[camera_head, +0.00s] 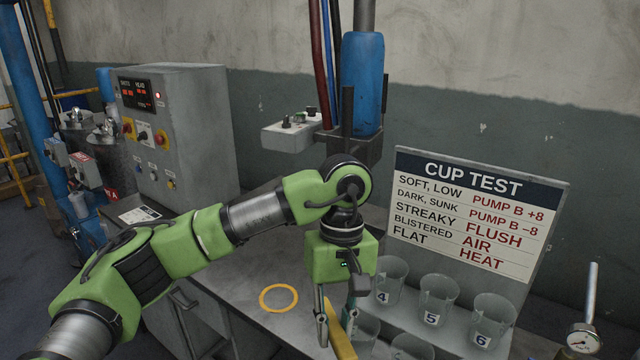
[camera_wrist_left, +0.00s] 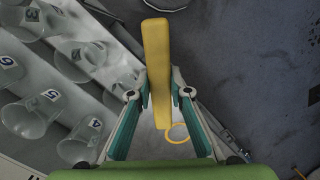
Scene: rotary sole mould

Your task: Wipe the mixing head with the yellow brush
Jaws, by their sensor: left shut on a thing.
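The yellow brush (camera_head: 341,342) is between the fingers of my left gripper (camera_head: 337,318), low over the front of the grey bench. The left wrist view shows its long yellow body (camera_wrist_left: 157,50) with the fingers (camera_wrist_left: 159,95) closed on both sides of it. I cannot make out bristles. The mixing head appears to be the hanging unit with a blue cylinder (camera_head: 362,85) and dark block, above and behind my left gripper and apart from it. My left arm hides what is below that block. My right gripper is not in view.
Numbered clear cups (camera_head: 437,300) stand in rows right of my left gripper, below the CUP TEST board (camera_head: 470,215). A yellow ring (camera_head: 278,311) marks the bench (camera_head: 240,280). A control cabinet (camera_head: 200,135) stands left.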

